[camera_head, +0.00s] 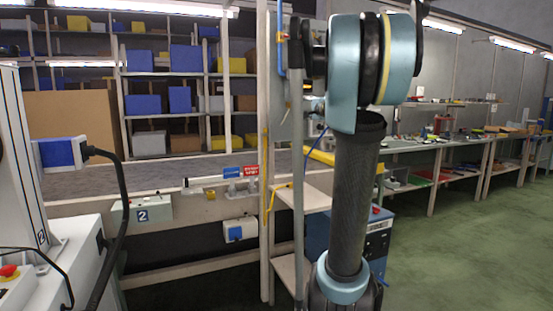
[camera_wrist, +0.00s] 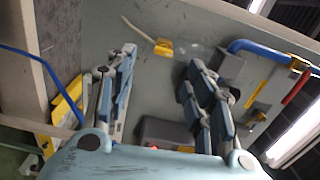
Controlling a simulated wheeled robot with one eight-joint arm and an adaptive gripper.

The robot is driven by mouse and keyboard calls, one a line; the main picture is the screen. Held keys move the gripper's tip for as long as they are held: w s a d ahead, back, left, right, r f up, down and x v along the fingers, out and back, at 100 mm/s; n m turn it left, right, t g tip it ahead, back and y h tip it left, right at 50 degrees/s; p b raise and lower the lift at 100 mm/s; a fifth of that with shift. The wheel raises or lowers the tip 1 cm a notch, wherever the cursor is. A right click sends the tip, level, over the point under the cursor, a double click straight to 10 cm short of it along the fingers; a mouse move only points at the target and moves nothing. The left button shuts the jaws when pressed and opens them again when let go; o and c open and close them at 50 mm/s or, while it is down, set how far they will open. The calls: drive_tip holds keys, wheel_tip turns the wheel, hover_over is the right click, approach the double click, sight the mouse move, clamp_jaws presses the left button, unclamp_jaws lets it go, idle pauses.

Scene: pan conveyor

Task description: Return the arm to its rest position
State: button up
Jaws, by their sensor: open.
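My gripper (camera_wrist: 160,68) shows in the wrist view with its two jointed fingers spread apart and nothing between them. Behind the fingers is a grey-green panel (camera_wrist: 100,25) with a small yellow fitting (camera_wrist: 163,47) on it. In the head view my arm stands upright right of the middle, with its blue joint at the top and the dark tube below. My gripper cannot be made out in the head view.
A wooden post (camera_head: 263,150) is close left of my arm. A long bench (camera_head: 445,143) runs along the right. Green floor (camera_head: 470,250) is clear at right. The wrist view shows a blue pipe (camera_wrist: 265,48).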

drive_tip(key=s+a+f+n+g+y, duration=0.1)
drive_tip(key=s+a+f+n+g, duration=0.4)
drive_tip(key=s+f, duration=0.55)
drive_tip(key=s+a+f+n+g, duration=0.35)
drive_tip(key=s+a+f, duration=0.35)
drive_tip(key=s+f, duration=0.35)
drive_tip(key=s+d+f+n+g+h, duration=0.2)
drive_tip(key=s+d+f+g+h, duration=0.1)
drive_tip(key=s+f, duration=0.8)
drive_tip(key=s+d+f+n+g+h, duration=0.3)
drive_tip(key=s+d+f, duration=0.3)
drive_tip(key=s+f, duration=0.6)
drive_tip(key=shift+f+h, duration=0.2)
drive_tip(key=shift+h, duration=0.2)
drive_tip(key=shift+n, duration=0.25)
drive_tip(key=shift+w+f, duration=0.2)
drive_tip(key=shift+w, duration=0.2)
